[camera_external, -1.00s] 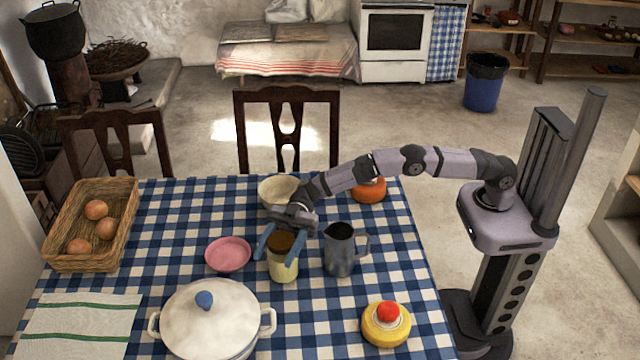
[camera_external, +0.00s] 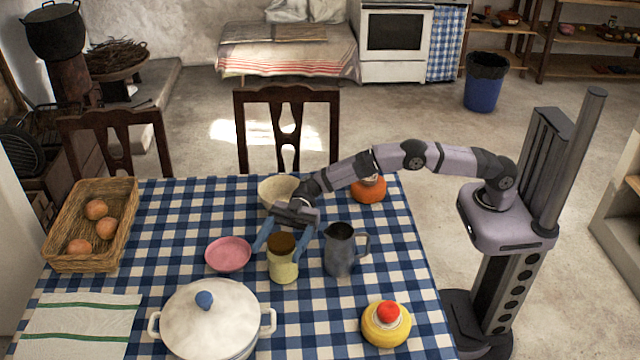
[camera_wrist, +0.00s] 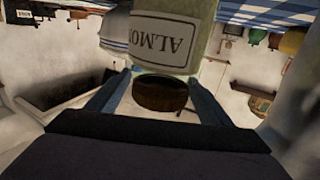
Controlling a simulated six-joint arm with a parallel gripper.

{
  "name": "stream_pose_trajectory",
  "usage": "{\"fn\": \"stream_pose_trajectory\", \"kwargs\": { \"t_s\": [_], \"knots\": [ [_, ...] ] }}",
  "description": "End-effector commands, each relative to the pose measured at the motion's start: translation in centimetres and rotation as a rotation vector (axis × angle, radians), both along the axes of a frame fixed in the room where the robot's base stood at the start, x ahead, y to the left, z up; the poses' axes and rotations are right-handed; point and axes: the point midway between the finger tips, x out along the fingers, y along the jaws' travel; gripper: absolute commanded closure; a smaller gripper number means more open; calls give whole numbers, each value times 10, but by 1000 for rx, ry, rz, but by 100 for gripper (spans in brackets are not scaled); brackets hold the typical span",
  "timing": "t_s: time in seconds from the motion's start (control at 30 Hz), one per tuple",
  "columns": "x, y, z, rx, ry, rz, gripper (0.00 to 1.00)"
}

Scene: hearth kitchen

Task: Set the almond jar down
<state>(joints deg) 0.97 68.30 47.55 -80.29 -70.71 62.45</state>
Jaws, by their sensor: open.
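The almond jar (camera_external: 283,265) stands upright on the blue checked tablecloth, pale green with a brown lid. In the wrist view the jar (camera_wrist: 172,38) appears upside down, with a label partly reading "ALMO" and its dark lid towards me. My gripper (camera_external: 282,246) is open, its blue fingers spread on either side of the jar near the lid. In the wrist view the fingers flank the lid, with visible gaps. The jar's base seems to rest on the table.
A grey pitcher (camera_external: 340,255) stands close to the jar's right, and a pink dish (camera_external: 228,254) lies to its left. A cream bowl (camera_external: 277,190) is behind my gripper. A white lidded pot (camera_external: 207,325) is in front left; a yellow container with a red knob (camera_external: 386,326) is front right.

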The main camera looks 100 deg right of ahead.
Motion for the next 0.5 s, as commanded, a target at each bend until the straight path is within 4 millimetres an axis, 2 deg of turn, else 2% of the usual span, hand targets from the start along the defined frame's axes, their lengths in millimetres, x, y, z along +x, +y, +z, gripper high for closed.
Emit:
{"fn": "stream_pose_trajectory", "kwargs": {
  "t_s": [0.3,0.5],
  "knots": [
    [-21,-54,0,0,1,-3,27],
    [-32,-80,0,0,0,-2,27]
  ]
}}
